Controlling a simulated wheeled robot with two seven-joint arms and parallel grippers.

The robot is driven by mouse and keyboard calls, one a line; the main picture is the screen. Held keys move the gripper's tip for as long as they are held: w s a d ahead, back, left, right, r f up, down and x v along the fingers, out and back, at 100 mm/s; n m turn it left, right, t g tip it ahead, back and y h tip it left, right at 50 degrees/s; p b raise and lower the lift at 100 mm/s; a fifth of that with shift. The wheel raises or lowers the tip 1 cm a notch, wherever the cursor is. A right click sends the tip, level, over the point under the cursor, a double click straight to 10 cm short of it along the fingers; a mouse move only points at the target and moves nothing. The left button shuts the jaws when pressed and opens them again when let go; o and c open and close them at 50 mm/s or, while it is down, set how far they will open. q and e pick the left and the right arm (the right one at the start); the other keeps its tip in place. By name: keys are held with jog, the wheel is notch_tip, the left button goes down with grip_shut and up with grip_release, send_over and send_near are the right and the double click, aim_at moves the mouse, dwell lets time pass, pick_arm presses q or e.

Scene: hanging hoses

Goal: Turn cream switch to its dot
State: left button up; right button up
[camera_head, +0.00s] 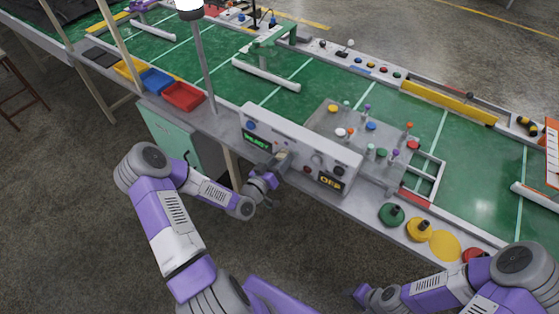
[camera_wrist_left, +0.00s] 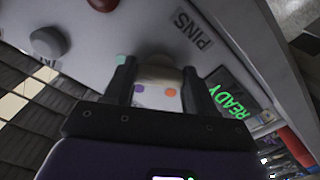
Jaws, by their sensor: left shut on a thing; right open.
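The cream switch (camera_wrist_left: 158,72) shows as a pale knob between the fingers of my left gripper (camera_wrist_left: 158,90) in the left wrist view. The fingers are shut on it from both sides. An orange dot (camera_wrist_left: 171,92), a purple dot (camera_wrist_left: 139,88) and a teal dot (camera_wrist_left: 121,59) show close to the knob; I cannot tell which dot is the switch's own. In the head view my left gripper (camera_head: 277,161) is at the front of the grey control box (camera_head: 312,139) and largely hides the switch. My right gripper (camera_head: 364,293) is open, low at the bottom, away from the box.
The box has a green READY display (camera_wrist_left: 232,97), a yellow display (camera_head: 331,182) and PINS lettering. A round grey button (camera_wrist_left: 48,42) lies left of my left gripper in the wrist view. A pegboard (camera_head: 365,135) stands behind the box. Red (camera_head: 183,97) and blue bins stand left.

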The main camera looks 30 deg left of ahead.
pick_arm(q)
jog(key=shift+d, duration=0.15)
jog(key=o, duration=1)
jog(key=shift+w, duration=0.1)
jog(key=shift+o, duration=0.2)
jog(key=s, duration=0.7)
jog(key=shift+s+a+p, duration=0.35)
jog(key=shift+p, duration=0.1)
